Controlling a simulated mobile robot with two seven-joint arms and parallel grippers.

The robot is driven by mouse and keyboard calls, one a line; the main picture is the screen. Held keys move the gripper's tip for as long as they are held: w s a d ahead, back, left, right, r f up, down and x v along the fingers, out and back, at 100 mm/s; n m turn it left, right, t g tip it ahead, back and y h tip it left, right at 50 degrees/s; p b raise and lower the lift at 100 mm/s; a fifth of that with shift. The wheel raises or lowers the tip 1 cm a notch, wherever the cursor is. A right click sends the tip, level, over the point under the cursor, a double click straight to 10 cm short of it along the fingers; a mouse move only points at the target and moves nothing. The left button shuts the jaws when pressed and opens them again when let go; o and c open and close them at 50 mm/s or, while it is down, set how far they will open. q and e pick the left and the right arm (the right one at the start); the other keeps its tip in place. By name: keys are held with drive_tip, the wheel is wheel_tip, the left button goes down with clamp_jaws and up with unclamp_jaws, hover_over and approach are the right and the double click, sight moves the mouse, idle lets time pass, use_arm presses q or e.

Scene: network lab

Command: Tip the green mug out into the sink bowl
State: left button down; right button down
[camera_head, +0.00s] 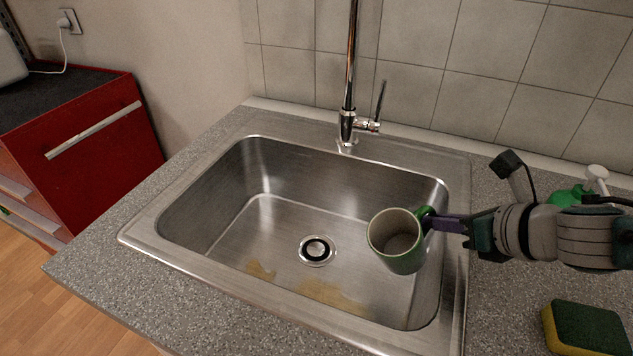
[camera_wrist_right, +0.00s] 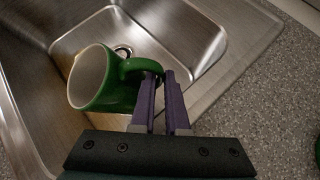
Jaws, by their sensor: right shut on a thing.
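The green mug (camera_head: 400,258) has a pale inside and hangs over the right part of the steel sink bowl (camera_head: 225,205). Its mouth is tilted toward the left and the camera; its inside looks greyish at the bottom, and I cannot tell if liquid remains there. My right gripper (camera_head: 432,223) comes in from the right and is shut on the mug's handle. In the right wrist view, the purple fingers (camera_wrist_right: 162,85) close on the handle of the green mug (camera_wrist_right: 112,85). My left gripper is not in view.
Brownish liquid patches (camera_head: 325,294) lie on the bowl floor near the drain (camera_head: 317,250). A tall faucet (camera_head: 347,120) stands behind the bowl. A yellow-green sponge (camera_head: 585,328) and a green bottle (camera_head: 570,195) are on the right counter. A red cabinet (camera_head: 85,145) stands at left.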

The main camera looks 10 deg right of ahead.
drive_tip(key=d+r+m+y+b, duration=0.1)
drive_tip(key=b, duration=0.1)
drive_tip(key=w+d+r+m+g+y+b, duration=0.1)
drive_tip(key=d+r+y+b, duration=0.1)
drive_tip(key=b, duration=0.1)
drive_tip(key=shift+w+d, duration=0.2)
drive_tip(key=shift+d+r+m+y+b, duration=0.15)
drive_tip(key=shift+m+y+b, duration=0.15)
drive_tip(key=shift+y+b, duration=0.25)
idle(0.7)
